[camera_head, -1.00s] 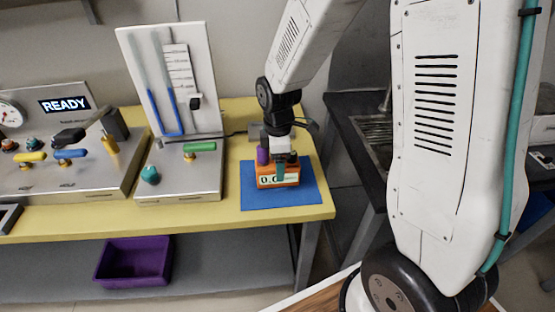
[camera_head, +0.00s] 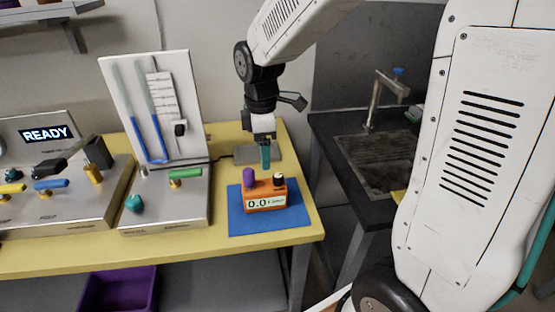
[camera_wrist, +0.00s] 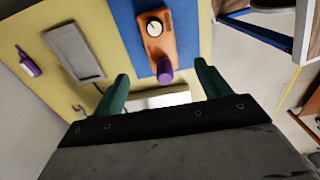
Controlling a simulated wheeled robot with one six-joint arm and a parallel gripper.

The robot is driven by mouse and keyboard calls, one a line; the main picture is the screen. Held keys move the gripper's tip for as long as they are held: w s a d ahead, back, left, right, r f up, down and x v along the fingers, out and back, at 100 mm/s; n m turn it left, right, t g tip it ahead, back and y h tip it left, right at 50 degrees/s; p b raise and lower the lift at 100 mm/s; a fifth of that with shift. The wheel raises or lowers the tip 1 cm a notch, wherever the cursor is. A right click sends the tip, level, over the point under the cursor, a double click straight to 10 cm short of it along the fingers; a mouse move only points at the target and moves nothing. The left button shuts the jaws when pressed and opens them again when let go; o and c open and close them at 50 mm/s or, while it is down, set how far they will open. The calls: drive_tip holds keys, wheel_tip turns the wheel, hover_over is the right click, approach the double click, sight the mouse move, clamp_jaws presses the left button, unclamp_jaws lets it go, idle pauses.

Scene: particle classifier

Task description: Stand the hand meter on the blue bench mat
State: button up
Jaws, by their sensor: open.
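The hand meter is an orange box (camera_head: 265,198) with a purple knob, a black-and-white dial and a display reading 0.0. It stands upright on the blue bench mat (camera_head: 240,221), at the right end of the yellow bench. In the wrist view the meter (camera_wrist: 159,44) lies beyond the fingertips, on the blue mat (camera_wrist: 124,20). My gripper (camera_head: 265,158) is above and behind the meter, apart from it.
A panel with a READY display (camera_head: 46,134) and a stand with blue-filled tubes (camera_head: 145,113) are to the left on the yellow bench (camera_head: 60,262). A grey plate (camera_wrist: 72,53) lies behind the mat. A sink (camera_head: 385,158) is at right; a purple bin (camera_head: 118,290) is below.

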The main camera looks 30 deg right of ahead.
drive_tip(key=s+d+r+m, duration=0.1)
drive_tip(key=s+r+m, duration=0.2)
drive_tip(key=s, duration=0.4)
drive_tip(key=s+r+m, duration=0.3)
drive_tip(key=s+m, duration=0.3)
drive_tip(key=s, duration=0.2)
drive_tip(key=s+d+r+m+t, duration=0.1)
drive_tip(key=s+r+m, duration=0.2)
drive_tip(key=s+m, duration=0.2)
drive_tip(key=shift+s+d+r, duration=0.15)
drive_tip(key=shift+s+d, duration=0.15)
drive_tip(key=shift+s, duration=1.35)
